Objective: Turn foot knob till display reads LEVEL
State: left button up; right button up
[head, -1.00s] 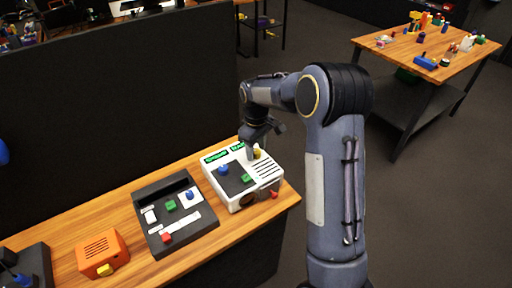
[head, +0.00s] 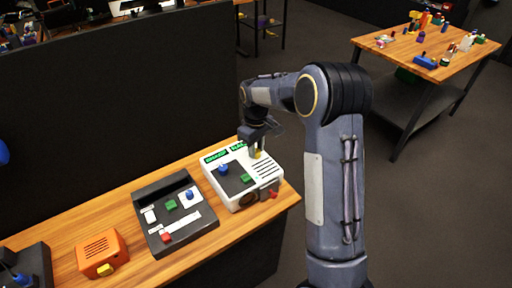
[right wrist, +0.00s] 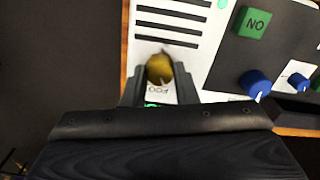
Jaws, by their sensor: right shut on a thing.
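The white panel box (head: 213,177) stands at the right end of the wooden bench. Its yellow foot knob (right wrist: 159,68) shows in the right wrist view, above a partly hidden label beginning "FOO". My right gripper (right wrist: 159,80) is shut on this knob, one dark finger on each side. In the head view the gripper (head: 255,149) is over the box's back right part, hiding most of the knob. Two green displays, a left one (head: 216,156) and a right one (head: 237,147), are at the box's back edge; their text is too small to read surely. My left gripper is out of view.
The box also has a blue knob (head: 223,169), a green button (head: 246,179) marked ON and a red part (head: 273,194) in front. A black panel (head: 160,240) and an orange box (head: 101,253) stand left. A dark partition (head: 120,120) rises behind the bench.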

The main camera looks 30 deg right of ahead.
jog(key=m, duration=0.9)
jog(key=shift+m+p, duration=0.4)
jog(key=shift+m, duration=0.3)
jog(key=o, duration=1)
jog(key=shift+r, duration=0.1)
notch_tip(320, 180, up, 7)
jog(key=shift+r, duration=0.35)
